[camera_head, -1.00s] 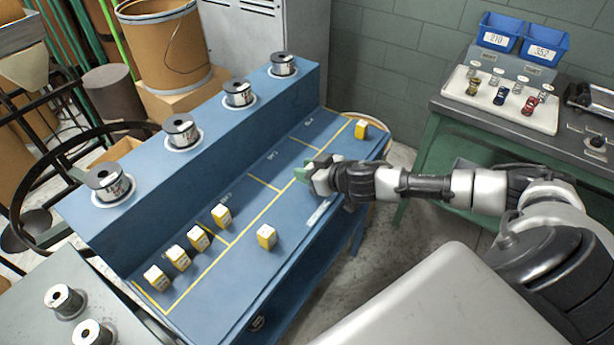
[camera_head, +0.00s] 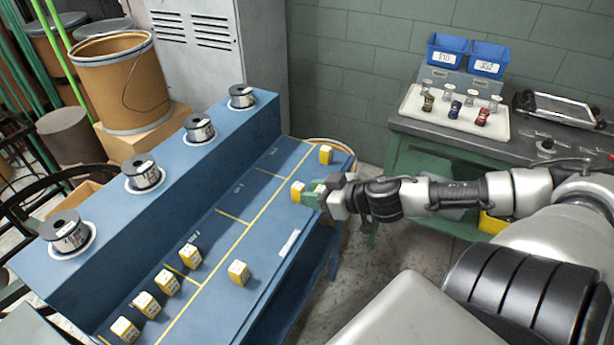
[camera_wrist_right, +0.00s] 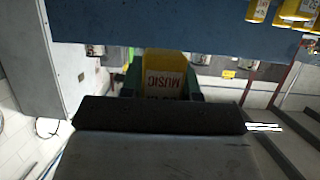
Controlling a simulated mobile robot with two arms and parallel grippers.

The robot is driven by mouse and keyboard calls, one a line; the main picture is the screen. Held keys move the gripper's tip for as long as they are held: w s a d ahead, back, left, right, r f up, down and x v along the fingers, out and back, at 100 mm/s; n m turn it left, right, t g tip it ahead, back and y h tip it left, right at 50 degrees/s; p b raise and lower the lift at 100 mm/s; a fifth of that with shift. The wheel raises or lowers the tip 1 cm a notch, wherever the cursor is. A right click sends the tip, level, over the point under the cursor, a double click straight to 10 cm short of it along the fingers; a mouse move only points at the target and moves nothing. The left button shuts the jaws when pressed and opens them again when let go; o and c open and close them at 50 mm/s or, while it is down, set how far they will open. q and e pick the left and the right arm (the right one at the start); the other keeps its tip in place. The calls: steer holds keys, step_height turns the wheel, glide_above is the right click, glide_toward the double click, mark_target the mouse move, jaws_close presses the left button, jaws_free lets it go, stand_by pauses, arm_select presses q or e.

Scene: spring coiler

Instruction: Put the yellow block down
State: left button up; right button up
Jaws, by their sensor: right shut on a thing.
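My right gripper (camera_head: 314,194) is shut on a yellow block (camera_head: 297,190) with a white top, near the right end of the blue bench (camera_head: 262,235). Other yellow blocks stand on the bench: one (camera_head: 326,154) at the far end, one (camera_head: 239,272) near the front edge, and several in a row at the left, such as this one (camera_head: 190,256). My left gripper is not in view.
Several wire spools, such as this one (camera_head: 143,172), stand on the raised back ledge. Yellow tape lines divide the bench top, with bare room between the left row and the held block. A grey table (camera_head: 550,145) holds a white tray (camera_head: 412,104) and blue bins (camera_head: 447,53).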

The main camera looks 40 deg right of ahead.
steer(key=shift+s+d+r+p, duration=0.35)
steer(key=shift+s+d+p, duration=0.05)
steer(key=shift+s, duration=0.15)
steer(key=shift+s+a+f, duration=0.2)
steer(key=shift+a, duration=0.05)
steer(key=s+a+r+m+h, duration=0.1)
steer(key=s+a+m+h, duration=0.1)
steer(key=a, duration=0.7)
steer(key=s+a+r+m+h, duration=0.1)
steer(key=s+a+m+h, duration=0.1)
steer(key=a, duration=0.7)
steer(key=shift+s+t+h, duration=0.3)
steer(key=shift+s, duration=0.4)
steer(key=shift+f, duration=0.1)
